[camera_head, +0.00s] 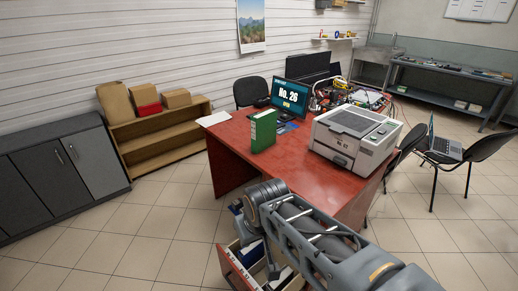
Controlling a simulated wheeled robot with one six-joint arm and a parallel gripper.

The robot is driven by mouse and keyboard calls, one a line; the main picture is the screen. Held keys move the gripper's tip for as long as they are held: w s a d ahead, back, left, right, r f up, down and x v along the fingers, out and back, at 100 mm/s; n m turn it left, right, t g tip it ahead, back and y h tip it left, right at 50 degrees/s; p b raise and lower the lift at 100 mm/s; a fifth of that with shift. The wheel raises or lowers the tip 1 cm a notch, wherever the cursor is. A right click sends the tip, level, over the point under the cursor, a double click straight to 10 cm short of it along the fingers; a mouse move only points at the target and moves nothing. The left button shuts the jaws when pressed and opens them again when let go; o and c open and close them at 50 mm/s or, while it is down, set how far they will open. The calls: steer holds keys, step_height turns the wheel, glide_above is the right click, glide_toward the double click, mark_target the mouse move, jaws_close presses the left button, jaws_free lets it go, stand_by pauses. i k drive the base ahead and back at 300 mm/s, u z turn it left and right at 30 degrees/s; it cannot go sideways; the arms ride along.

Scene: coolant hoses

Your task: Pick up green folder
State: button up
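A green folder (263,132) stands upright on the red desk (300,168), near the desk's left side and in front of a monitor. Its spine carries a white label. My arm reaches in from the lower right, and its end (268,200) is in front of the desk, nearer to me than the folder and apart from it. My gripper's fingers are not clearly visible, so its opening cannot be made out.
A printer (355,138) stands right of the folder, and a lit monitor (292,97) behind it. An open drawer (245,262) sticks out below my arm. Chairs stand at the right (470,155) and behind the desk. Floor at the left is clear.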

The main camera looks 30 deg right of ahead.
mark_target(263, 124)
steer(key=u, duration=0.5)
steer(key=k, duration=1.25)
steer(key=u, duration=0.6)
steer(key=i, duration=3.45)
steer(key=z, duration=1.05)
steer(key=i, duration=1.15)
steer(key=z, duration=1.8)
steer(key=i, duration=0.7)
steer(key=z, duration=0.5)
